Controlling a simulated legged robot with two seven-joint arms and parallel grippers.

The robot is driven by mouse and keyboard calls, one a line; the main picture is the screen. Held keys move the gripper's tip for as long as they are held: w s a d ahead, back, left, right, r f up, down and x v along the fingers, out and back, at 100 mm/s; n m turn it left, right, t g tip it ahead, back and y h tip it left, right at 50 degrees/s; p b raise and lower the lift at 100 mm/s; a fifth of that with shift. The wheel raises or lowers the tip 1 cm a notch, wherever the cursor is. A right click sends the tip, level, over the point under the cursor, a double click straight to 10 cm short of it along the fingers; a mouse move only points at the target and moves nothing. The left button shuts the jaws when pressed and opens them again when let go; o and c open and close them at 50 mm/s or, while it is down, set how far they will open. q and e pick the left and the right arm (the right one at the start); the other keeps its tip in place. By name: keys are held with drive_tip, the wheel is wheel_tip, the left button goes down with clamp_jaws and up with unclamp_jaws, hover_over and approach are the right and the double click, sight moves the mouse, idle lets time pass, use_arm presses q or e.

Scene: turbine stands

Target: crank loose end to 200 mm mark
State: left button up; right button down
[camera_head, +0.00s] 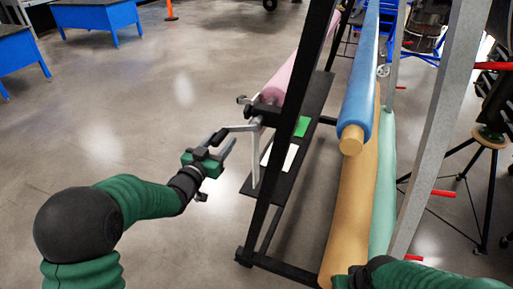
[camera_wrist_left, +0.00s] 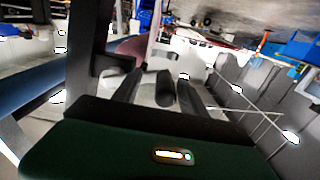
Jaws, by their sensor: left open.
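The pink roll (camera_head: 283,82) lies in the black frame, with a dark clamp-like fitting at its near end. A grey crank (camera_head: 240,128) sticks out left from that end. My left gripper (camera_head: 222,145) is open, its fingers pointing at the crank's outer end; I cannot tell whether they touch it. The pink roll also shows in the left wrist view (camera_wrist_left: 128,48), beyond the dark fingers (camera_wrist_left: 150,88). A pale narrow strip (camera_head: 256,165) hangs below the crank. I cannot make out a loose end or a 200 mm mark. My right gripper is mostly cut off at the bottom edge.
A black shelf (camera_head: 318,98) holds a green card (camera_head: 301,126) and a white card (camera_head: 290,157). Floor left of the frame is open; blue tables (camera_head: 98,20) stand far back.

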use_arm(q)
drive_tip(key=shift+o, duration=0.8)
drive_tip(key=shift+w+a, duration=0.1)
drive_tip(key=shift+a, duration=0.05)
drive_tip(key=shift+a+f, duration=0.1)
drive_tip(key=shift+a, duration=0.05)
drive_tip(key=shift+b+v, duration=0.3)
drive_tip(key=shift+v, duration=3.25)
